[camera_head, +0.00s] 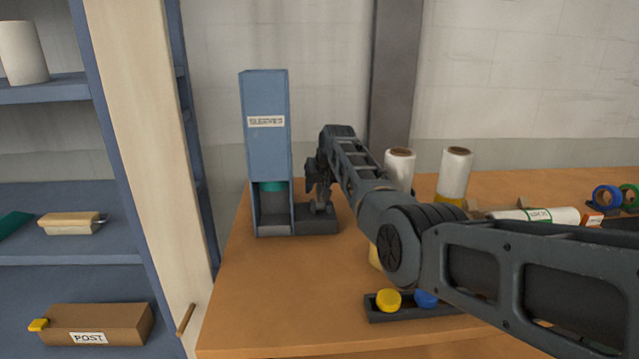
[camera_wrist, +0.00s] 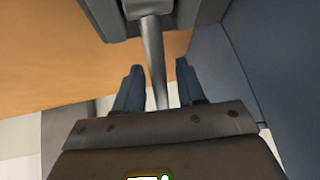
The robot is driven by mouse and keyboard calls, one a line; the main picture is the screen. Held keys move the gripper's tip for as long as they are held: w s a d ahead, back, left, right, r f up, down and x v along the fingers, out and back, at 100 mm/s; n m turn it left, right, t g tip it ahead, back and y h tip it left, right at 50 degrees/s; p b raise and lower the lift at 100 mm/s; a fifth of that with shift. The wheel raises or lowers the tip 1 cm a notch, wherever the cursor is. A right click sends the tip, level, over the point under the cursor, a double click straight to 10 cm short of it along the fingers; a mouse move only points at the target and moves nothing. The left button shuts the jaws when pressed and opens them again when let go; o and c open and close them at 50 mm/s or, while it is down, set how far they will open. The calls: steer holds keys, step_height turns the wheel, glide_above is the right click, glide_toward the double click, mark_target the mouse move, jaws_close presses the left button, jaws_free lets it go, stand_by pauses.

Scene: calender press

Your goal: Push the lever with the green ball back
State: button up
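A grey metal rod (camera_wrist: 153,50), probably the lever, runs between the two fingers of my gripper (camera_wrist: 157,72) in the wrist view. The fingers are apart, with a gap on each side of the rod. No green ball shows in either view; that end of the rod may be hidden by my gripper. In the head view my gripper (camera_head: 317,185) points down beside a tall blue dispenser (camera_head: 268,95), above a dark base plate (camera_head: 318,222). A teal piece (camera_head: 272,185) shows in the dispenser's opening.
A dark tray (camera_head: 375,316) with a yellow (camera_head: 388,300) and a blue piece (camera_head: 426,298) lies at the table's front. White rolls (camera_head: 455,172) stand behind my arm. A blue shelf (camera_head: 60,252) with a POST box (camera_head: 125,325) is left. The table's front left is clear.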

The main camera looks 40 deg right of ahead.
steer(key=shift+v, duration=3.7)
steer(key=shift+s+f, duration=0.1)
